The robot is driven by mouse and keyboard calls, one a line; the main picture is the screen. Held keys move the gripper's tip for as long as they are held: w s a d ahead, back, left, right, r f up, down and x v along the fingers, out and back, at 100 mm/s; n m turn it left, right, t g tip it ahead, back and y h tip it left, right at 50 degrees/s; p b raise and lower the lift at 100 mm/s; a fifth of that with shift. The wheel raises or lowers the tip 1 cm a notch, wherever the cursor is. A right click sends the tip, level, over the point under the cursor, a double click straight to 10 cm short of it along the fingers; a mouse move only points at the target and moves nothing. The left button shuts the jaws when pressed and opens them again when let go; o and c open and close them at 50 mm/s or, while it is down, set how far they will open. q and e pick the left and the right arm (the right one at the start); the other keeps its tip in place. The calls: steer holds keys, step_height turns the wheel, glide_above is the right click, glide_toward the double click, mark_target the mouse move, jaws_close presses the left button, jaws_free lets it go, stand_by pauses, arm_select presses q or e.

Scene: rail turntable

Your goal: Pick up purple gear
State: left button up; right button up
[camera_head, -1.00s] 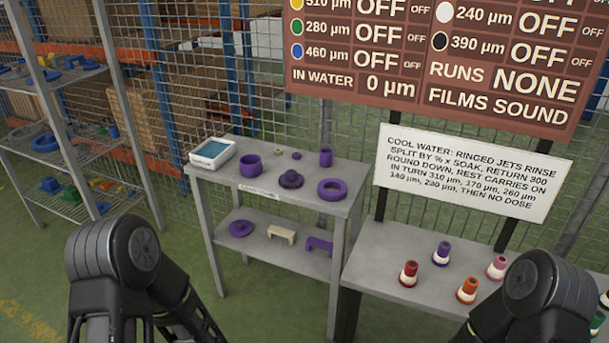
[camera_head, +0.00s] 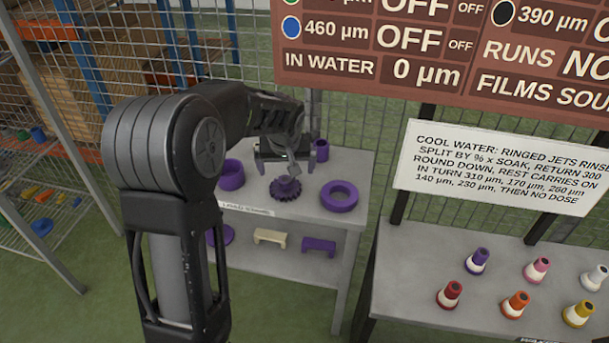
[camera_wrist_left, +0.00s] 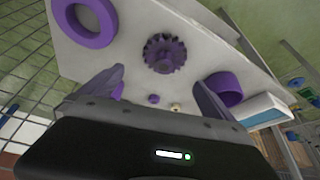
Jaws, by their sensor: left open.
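The purple gear (camera_head: 286,188) is a dark purple toothed wheel with a raised hub, flat on the top shelf of the grey table. It also shows in the left wrist view (camera_wrist_left: 164,54), beyond the fingers. My left gripper (camera_head: 285,165) is open and empty, above and just behind the gear in the head view. In the left wrist view its two fingers (camera_wrist_left: 160,88) stand apart, with the gear ahead of the gap between them. The gripper does not appear to touch the gear. My right gripper is not in view.
A purple ring (camera_head: 340,196) lies right of the gear, a purple cup (camera_head: 231,175) left of it, and a purple cylinder (camera_head: 321,150) behind. A blue-and-white tray (camera_wrist_left: 262,110) shows in the wrist view. Several coloured cones stand on the right table (camera_head: 400,275).

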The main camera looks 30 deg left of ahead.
mark_target(285, 179)
arm_select(q)
steer(key=shift+s+d+r+n, duration=0.1)
steer(key=shift+s+d+n, duration=0.2)
steer(key=shift+s, duration=0.25)
steer(key=shift+a, duration=0.15)
steer(key=shift+f+g, duration=0.2)
steer(key=shift+g, duration=0.1)
steer(key=shift+x, duration=1.2)
steer(key=shift+w, duration=0.1)
steer(key=x, duration=0.5)
steer(key=shift+w+a+p, duration=0.2)
steer(key=shift+w+p, duration=0.05)
steer(key=shift+p, duration=0.15)
steer(key=shift+c, duration=0.2)
